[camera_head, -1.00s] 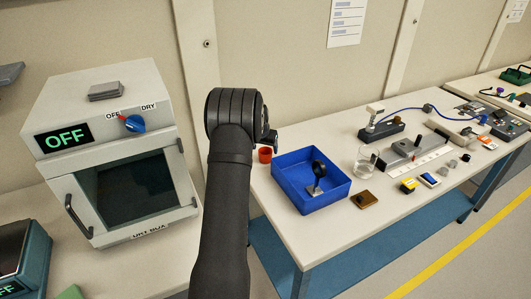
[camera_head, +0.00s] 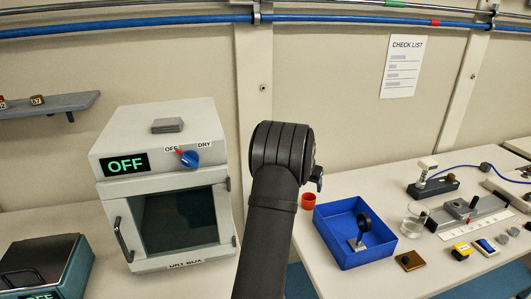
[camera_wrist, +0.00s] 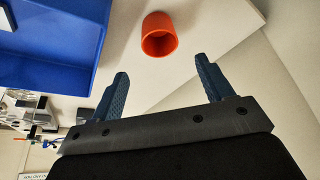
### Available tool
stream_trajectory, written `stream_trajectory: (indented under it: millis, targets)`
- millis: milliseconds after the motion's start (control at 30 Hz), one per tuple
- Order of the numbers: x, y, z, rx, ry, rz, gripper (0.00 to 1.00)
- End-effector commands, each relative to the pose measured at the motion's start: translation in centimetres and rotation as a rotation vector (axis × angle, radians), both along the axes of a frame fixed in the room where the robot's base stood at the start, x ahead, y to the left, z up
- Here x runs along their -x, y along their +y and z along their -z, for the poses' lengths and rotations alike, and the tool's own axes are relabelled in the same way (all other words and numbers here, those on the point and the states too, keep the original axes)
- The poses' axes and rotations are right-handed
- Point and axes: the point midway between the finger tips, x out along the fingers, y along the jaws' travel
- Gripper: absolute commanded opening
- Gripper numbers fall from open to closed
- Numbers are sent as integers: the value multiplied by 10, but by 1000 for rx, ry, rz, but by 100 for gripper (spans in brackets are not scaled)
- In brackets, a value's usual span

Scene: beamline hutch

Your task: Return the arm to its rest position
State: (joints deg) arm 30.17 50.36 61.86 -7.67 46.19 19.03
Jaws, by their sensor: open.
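My arm (camera_head: 268,215) rises up the middle of the head view, between the dry box and the right-hand table. My gripper's fingers are mostly hidden behind the arm there. In the wrist view my gripper (camera_wrist: 162,88) is open, its two blue-grey fingers well apart with nothing between them. An orange-red cup (camera_wrist: 159,35) lies beyond the fingertips, apart from them. In the head view the cup (camera_head: 308,201) stands on the table just right of my arm.
A dry box (camera_head: 108,225) reading OFF, its door closed, stands left of my arm. A blue tray (camera_head: 342,258) holding a dark round part on a stand sits right of the cup. A glass beaker (camera_head: 414,222) and several small parts are farther right. A shelf (camera_head: 60,108) hangs at upper left.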

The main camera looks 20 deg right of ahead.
Motion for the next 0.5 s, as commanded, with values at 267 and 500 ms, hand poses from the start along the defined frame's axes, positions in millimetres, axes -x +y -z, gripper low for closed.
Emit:
stream_trajectory:
  millis: [267,500]
  targets:
    - [-11,-12,41,-1,2,0,73]
    - [-23,-23,81,-1,2,0,73]
